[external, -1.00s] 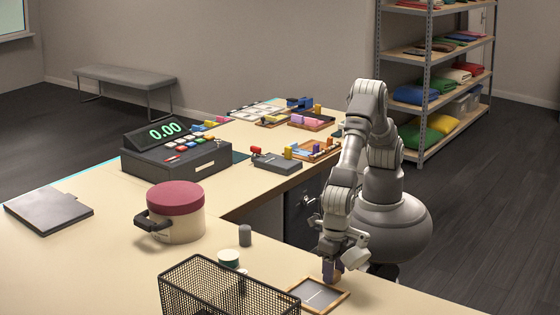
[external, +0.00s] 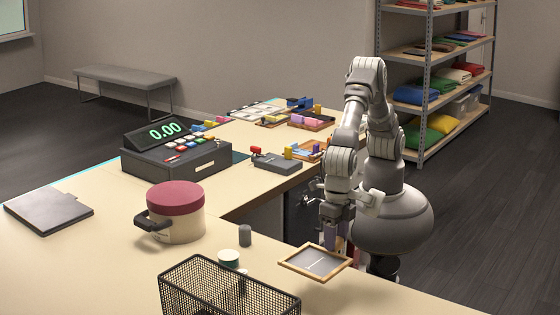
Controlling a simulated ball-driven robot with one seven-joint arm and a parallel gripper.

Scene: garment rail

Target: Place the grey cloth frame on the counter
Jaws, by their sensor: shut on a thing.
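The grey cloth frame (external: 301,262) is a flat grey panel with a light wooden border and a pale line across it. It shows at the near right of the counter (external: 110,265), right of the black mesh basket. My gripper (external: 338,238) is at its far right edge, shut on a purple grip piece that appears to belong to the frame. The frame looks held a little above the counter, roughly level; the exact gap cannot be told. My fingertips are partly hidden.
The mesh basket (external: 225,290) stands close left of the frame. A small white-green cup (external: 229,257) and a grey cylinder (external: 245,235) are behind the basket. A red-lidded pot (external: 176,211), a register (external: 175,150) and a grey folder (external: 48,208) are farther left.

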